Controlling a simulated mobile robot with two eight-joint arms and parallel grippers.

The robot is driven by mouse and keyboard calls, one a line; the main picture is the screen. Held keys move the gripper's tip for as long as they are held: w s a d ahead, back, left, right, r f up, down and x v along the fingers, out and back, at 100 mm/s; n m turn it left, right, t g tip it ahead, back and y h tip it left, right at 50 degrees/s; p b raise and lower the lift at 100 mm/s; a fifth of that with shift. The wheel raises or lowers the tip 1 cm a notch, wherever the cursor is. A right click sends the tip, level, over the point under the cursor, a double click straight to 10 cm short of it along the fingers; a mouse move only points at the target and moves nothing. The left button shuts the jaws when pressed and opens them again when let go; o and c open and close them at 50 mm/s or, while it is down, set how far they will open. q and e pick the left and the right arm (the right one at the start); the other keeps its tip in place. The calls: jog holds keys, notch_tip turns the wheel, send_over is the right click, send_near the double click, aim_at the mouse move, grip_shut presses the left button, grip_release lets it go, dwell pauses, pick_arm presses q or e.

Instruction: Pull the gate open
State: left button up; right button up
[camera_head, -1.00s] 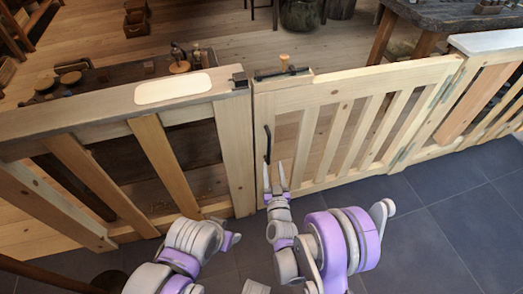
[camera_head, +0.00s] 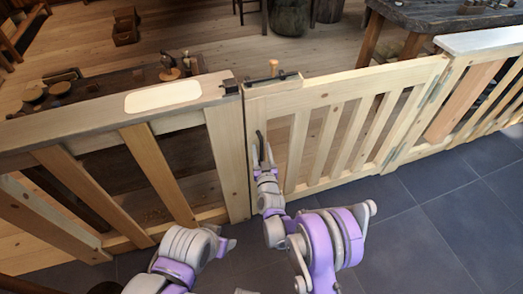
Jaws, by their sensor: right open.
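The gate (camera_head: 345,90) is a pale wooden panel with slanted-looking slats, in line with the fence and shut against the post on its left. Its hinges (camera_head: 436,88) are on the right side. A dark upright handle (camera_head: 259,140) is on the gate's left stile. My right gripper (camera_head: 264,156) is open at the lower part of the handle, its fingers reaching up beside it; I cannot tell whether they touch it. A dark latch (camera_head: 270,78) sits on top of the gate's left end. My left arm shows at the bottom, but its fingers are not seen.
The fence (camera_head: 226,150) with a flat rail and pale plate (camera_head: 163,96) runs left of the gate. More fence (camera_head: 470,95) continues at right. The dark tiled floor (camera_head: 430,225) on my side is clear at right. Beyond stands a dark workbench (camera_head: 440,15).

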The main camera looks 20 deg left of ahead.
grip_shut()
dwell(1.4)
